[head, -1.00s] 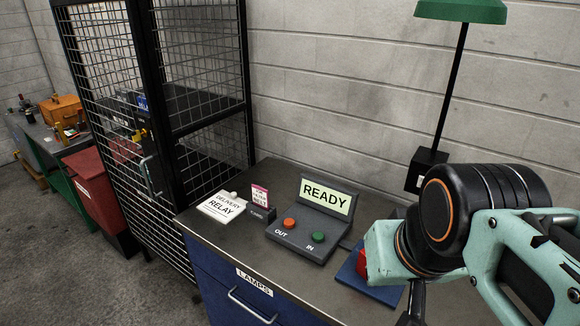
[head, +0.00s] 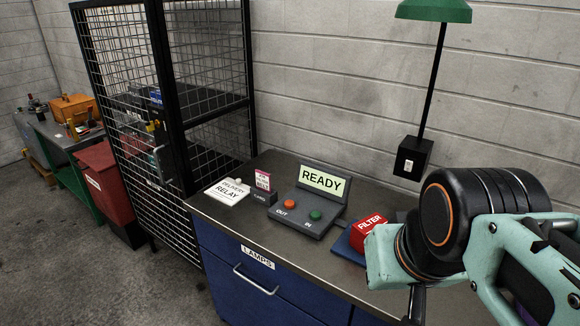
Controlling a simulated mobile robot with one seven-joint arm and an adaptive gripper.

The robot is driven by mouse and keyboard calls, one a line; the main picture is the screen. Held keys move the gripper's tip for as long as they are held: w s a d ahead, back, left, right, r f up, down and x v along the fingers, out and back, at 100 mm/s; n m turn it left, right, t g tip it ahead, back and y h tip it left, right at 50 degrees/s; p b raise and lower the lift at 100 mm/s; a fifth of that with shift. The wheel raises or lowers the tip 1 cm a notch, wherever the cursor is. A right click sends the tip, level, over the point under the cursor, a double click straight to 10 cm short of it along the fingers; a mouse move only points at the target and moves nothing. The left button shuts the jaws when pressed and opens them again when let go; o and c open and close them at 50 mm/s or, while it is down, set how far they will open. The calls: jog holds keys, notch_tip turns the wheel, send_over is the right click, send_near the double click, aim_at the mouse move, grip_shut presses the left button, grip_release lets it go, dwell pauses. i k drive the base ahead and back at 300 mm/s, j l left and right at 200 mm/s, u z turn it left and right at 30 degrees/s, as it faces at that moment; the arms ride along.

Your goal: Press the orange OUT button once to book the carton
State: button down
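The orange OUT button (head: 290,204) sits on the left of a dark grey console (head: 306,222) on the bench top. The console's screen (head: 321,180) reads READY. A red carton marked FILTER (head: 369,231) rests on a blue pad (head: 346,246) to the right of the console, partly hidden by my arm. My arm enters from the right, and its end stands in front of the carton. The fingers of my gripper do not show clearly, so I cannot tell their state. Nothing of mine touches the OUT button in this view.
A wire cage (head: 205,130) borders the bench's left. A green lamp (head: 433,11) rises behind. The bench front has a LAMPS drawer (head: 243,279).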

aim_at(289, 204)
jog(key=k, duration=0.25)
jog(key=z, duration=1.75)
jog(key=j, duration=2.25)
jog(key=i, duration=0.05)
